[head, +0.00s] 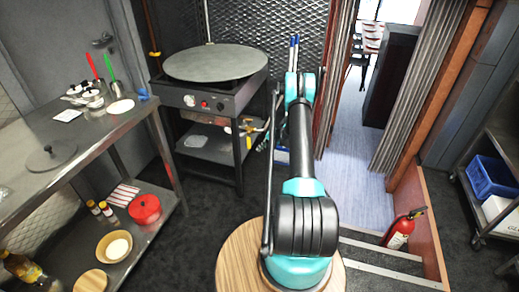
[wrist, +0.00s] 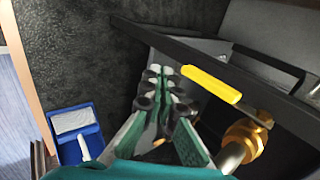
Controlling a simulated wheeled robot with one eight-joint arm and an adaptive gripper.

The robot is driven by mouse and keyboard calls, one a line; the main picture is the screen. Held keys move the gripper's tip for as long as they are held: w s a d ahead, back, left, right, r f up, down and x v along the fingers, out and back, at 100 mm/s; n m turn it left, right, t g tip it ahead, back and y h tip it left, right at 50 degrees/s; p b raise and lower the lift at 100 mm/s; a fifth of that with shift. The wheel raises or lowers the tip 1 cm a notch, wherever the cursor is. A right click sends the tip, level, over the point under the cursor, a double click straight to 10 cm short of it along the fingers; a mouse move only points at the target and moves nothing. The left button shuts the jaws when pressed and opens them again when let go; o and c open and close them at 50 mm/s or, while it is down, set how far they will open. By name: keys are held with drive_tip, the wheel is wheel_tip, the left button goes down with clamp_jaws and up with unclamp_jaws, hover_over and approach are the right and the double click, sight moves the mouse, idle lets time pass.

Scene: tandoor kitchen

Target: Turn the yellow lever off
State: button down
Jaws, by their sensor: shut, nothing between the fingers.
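The yellow lever (wrist: 211,84) shows in the wrist view, right of my fingertips. It slants from upper left down to the right, toward a brass valve fitting (wrist: 245,139) on a metal pipe. My gripper (wrist: 167,76) is shut with nothing in it. Its tips lie just left of the lever's free end, and a small gap seems to show between them. In the head view, a small yellow patch (head: 247,127) beside the griddle stand may be the lever, but it is too small to be sure. My arm hides part of that area.
The stand with a round griddle (head: 215,62) is at the back; its dark frame (wrist: 225,70) runs close to the lever. A blue dustpan (wrist: 76,134) lies below left in the wrist view. A steel worktable (head: 85,130) is left, steps and a fire extinguisher (head: 401,229) right.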

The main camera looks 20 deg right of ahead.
drive_tip(key=s+d, duration=0.5)
drive_tip(key=d, duration=0.3)
drive_tip(key=shift+s+d+r, duration=0.15)
drive_tip(key=shift+s+d, duration=0.2)
drive_tip(key=shift+s, duration=0.05)
drive_tip(key=s+a+r+n+h, duration=0.1)
drive_tip(key=s+a+r, duration=0.4)
drive_tip(key=r, duration=0.4)
drive_tip(key=s+a+r+n+g+h, duration=0.1)
drive_tip(key=s+a+r, duration=0.3)
drive_tip(key=r, duration=0.5)
drive_tip(key=s+a+r+n+h, duration=0.1)
drive_tip(key=s+a+r, duration=0.4)
drive_tip(key=r, duration=0.5)
drive_tip(key=s+a+r+n+h, duration=0.1)
drive_tip(key=s+a+n, duration=0.1)
drive_tip(key=s, duration=1.2)
drive_tip(key=s+a+r+n+h, duration=0.1)
drive_tip(key=s+a, duration=0.3)
drive_tip(key=s, duration=1.1)
drive_tip(key=shift+r+n+t+h, duration=0.4)
drive_tip(key=shift+r+h, duration=0.3)
drive_tip(key=shift+r, duration=0.1)
